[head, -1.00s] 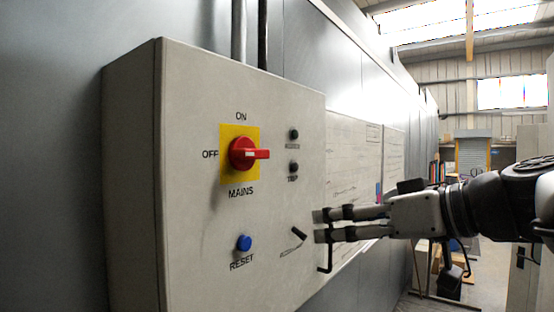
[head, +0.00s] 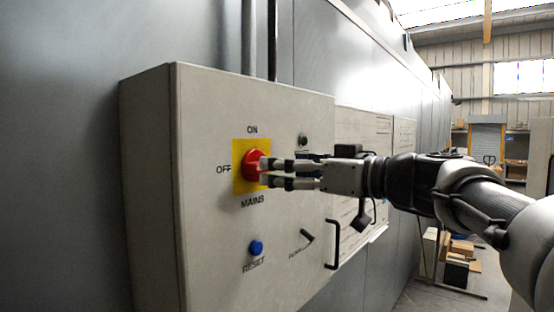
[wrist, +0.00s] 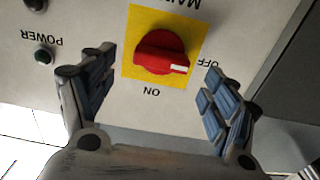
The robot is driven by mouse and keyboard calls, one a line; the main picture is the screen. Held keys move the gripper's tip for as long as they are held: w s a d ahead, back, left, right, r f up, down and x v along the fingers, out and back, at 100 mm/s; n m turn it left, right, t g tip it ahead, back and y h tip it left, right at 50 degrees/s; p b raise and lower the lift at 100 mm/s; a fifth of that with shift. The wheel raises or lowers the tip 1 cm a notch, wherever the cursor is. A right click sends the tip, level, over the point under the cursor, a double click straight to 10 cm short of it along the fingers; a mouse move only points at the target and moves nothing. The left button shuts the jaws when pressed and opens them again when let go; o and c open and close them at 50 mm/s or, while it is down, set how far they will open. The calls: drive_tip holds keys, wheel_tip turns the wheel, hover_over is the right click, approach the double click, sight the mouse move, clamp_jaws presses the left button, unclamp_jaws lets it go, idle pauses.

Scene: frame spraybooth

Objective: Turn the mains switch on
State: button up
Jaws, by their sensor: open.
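The red mains switch (head: 251,164) sits on a yellow plate (head: 239,181) on the grey control box, with ON above it and OFF at its left. In the wrist view, which is upside down, the red knob (wrist: 158,50) has its white mark on the OFF side. My gripper (head: 266,172) is open in front of the switch, and its fingertips overlap the knob's right side in the head view. In the wrist view the knob appears between the two spread fingers, slightly beyond them. I cannot tell whether either finger touches it.
The blue RESET button (head: 256,248) is below the switch. A dark button (head: 303,140) is to its upper right, partly near my fingers. A black door handle (head: 331,244) stands out at the box's right edge. The POWER lamp (wrist: 44,56) shows beside the left finger.

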drive_tip(key=p+x, duration=0.1)
drive_tip(key=x, duration=0.3)
drive_tip(key=shift+w+a, duration=0.15)
drive_tip(key=shift+a, duration=0.1)
drive_tip(key=c, duration=1.1)
drive_tip(key=shift+o, duration=0.2)
